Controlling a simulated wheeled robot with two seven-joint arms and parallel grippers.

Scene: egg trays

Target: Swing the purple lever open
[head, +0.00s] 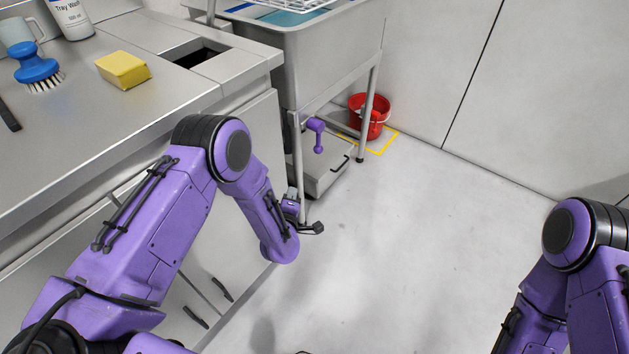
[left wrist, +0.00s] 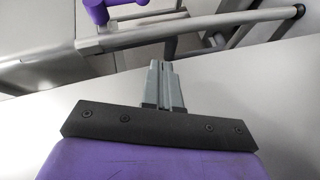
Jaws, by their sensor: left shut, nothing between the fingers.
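The purple lever (head: 317,134) sits under the sink, by the front leg of the metal sink stand, with its rounded end hanging down. In the left wrist view the purple lever (left wrist: 100,10) shows at the top left, partly cut off by the edge. My left gripper (head: 291,191) is below and a little left of the lever, apart from it, mostly hidden behind my forearm. In the left wrist view the left gripper's fingers (left wrist: 164,66) are together with nothing between them. My right arm shows at the right, but its gripper is not in view.
The sink stand (head: 375,85) is right of the steel counter (head: 190,100). A red bucket (head: 369,118) stands behind the lever, by yellow floor tape. A yellow sponge (head: 123,70) and a blue brush (head: 36,65) lie on the counter. The floor (head: 400,240) to the right is clear.

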